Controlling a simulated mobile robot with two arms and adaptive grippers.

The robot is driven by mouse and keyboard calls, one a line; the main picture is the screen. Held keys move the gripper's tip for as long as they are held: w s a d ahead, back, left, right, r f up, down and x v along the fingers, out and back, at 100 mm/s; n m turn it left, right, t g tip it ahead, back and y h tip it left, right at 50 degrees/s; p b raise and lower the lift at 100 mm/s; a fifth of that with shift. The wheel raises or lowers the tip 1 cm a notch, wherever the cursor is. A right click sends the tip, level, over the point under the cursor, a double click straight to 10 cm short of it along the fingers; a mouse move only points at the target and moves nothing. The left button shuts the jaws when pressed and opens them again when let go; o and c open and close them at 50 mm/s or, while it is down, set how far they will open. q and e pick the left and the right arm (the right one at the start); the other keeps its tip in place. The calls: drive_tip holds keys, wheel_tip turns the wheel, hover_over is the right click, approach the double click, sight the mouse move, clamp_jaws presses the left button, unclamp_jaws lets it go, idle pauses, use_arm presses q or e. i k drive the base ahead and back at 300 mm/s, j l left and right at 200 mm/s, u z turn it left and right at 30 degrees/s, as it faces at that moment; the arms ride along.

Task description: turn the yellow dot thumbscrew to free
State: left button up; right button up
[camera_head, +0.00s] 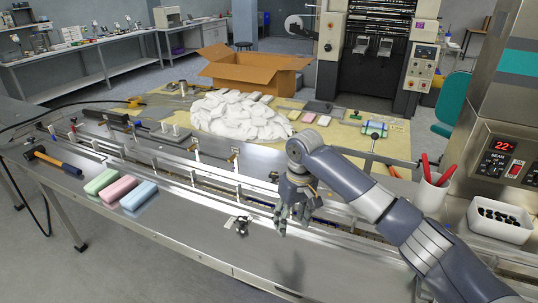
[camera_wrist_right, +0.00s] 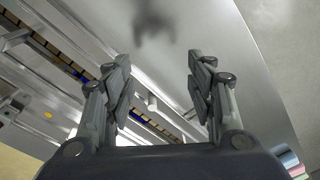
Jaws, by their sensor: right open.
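My right gripper (camera_head: 290,222) hangs fingers-down over the front part of the steel machine bed, beside the guide rail. In the right wrist view its two fingers (camera_wrist_right: 158,62) are spread apart with nothing held between them. A small yellow dot (camera_wrist_right: 48,115) lies at the left of the right wrist view, on a pale metal part beside the rail. A short light metal peg (camera_wrist_right: 152,103) shows between and beyond the fingers. I cannot tell which thumbscrew bears the dot; the arm hides part of the rail in the head view. My left gripper is out of view.
Green, pink and blue blocks (camera_head: 139,195) and a hammer (camera_head: 58,166) lie on the bed at left. A small black fixture (camera_head: 242,228) sits left of the gripper. A red-handled tool cup (camera_head: 433,192) and a white bin (camera_head: 499,221) stand at right.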

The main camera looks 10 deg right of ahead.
sight(274, 176)
drive_tip(key=i, duration=1.05)
